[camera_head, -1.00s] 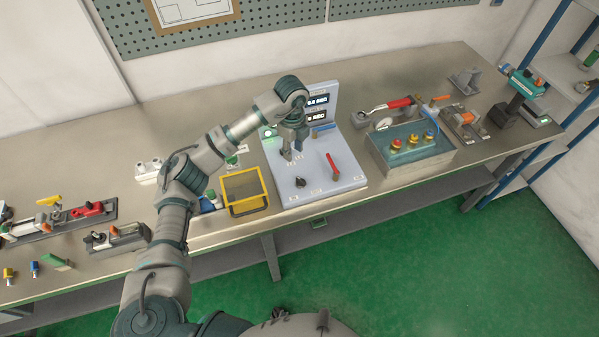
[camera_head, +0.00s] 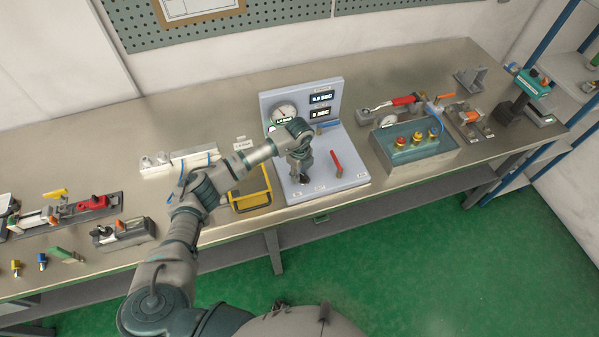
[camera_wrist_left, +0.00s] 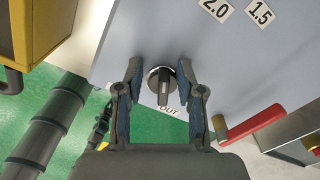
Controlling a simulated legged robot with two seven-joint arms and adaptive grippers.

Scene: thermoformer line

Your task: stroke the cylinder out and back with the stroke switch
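The stroke switch (camera_wrist_left: 163,86) is a black rotary knob on the light grey panel (camera_head: 347,181), with an OUT label just below it in the wrist view. My left gripper (camera_wrist_left: 161,70) is open, with one finger on each side of the knob and visible gaps between. In the head view my left gripper (camera_head: 299,180) points down at the panel's front part and hides the knob. A long pale unit with a blue tube, which looks like the cylinder (camera_head: 180,162), lies left of the panel. My right gripper is not in view.
The panel also carries a red lever (camera_head: 336,163), a blue lever (camera_head: 328,125), a round gauge (camera_head: 285,112) and two displays (camera_head: 321,105). A teal box with several buttons (camera_head: 414,148) stands on the right.

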